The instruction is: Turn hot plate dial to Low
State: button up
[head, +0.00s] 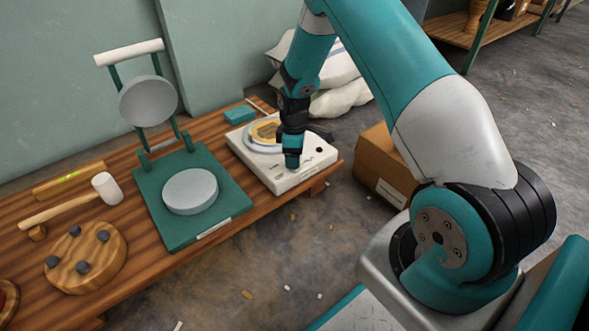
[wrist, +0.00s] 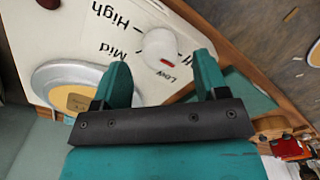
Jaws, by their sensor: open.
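The white hot plate (head: 262,168) stands at the right end of the wooden bench; it also fills the upper left of the wrist view (wrist: 60,30). Its white round dial (wrist: 158,47) shows in the wrist view, with a red mark on its lower right side, near the word "Low". "Mid" and "High" are printed to the left. My gripper (head: 292,164) is over the hot plate. In the wrist view my gripper (wrist: 162,63) is open, its two teal fingers on either side of the dial; contact cannot be told. The head view hides the dial behind my gripper.
A plate with a yellowish round thing (head: 262,132) sits on the hot plate, close to my gripper. A green press (head: 160,212) with grey discs stands to the left. A mallet (head: 75,202) and a wooden disc (head: 88,255) lie further left. A cardboard box (head: 385,165) is on the right.

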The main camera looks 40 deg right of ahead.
jog(key=shift+f+b, duration=0.55)
jog(key=shift+f, duration=0.9)
jog(key=shift+c, duration=0.5)
jog(key=c, duration=0.8)
jog(key=shift+r, duration=0.1)
